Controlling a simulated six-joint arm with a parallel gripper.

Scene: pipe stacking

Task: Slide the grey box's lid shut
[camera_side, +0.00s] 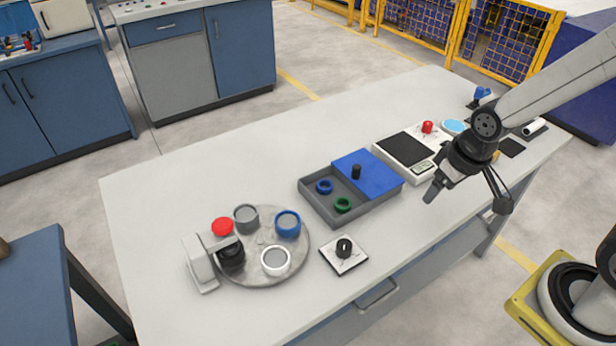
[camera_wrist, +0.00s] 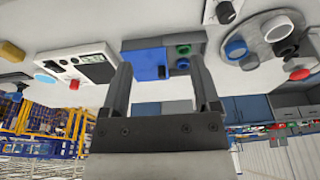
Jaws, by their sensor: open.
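The grey box (camera_side: 322,205) sits on the table, with its blue lid (camera_side: 377,172) over the right part of it. A black knob (camera_side: 356,171) stands up from the lid near its left edge. The left part of the box is uncovered and holds a blue ring (camera_side: 324,186) and a green ring (camera_side: 343,204). My gripper (camera_side: 466,197) is open and empty, in the air to the right of the box. In the wrist view, the blue lid (camera_wrist: 143,63) and the grey box (camera_wrist: 190,38) show beyond and between my open fingers (camera_wrist: 163,85).
A white plate with a black dial (camera_side: 344,248) lies in front. A round tray (camera_side: 262,280) with several cups is at left. The table's far left area is clear.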

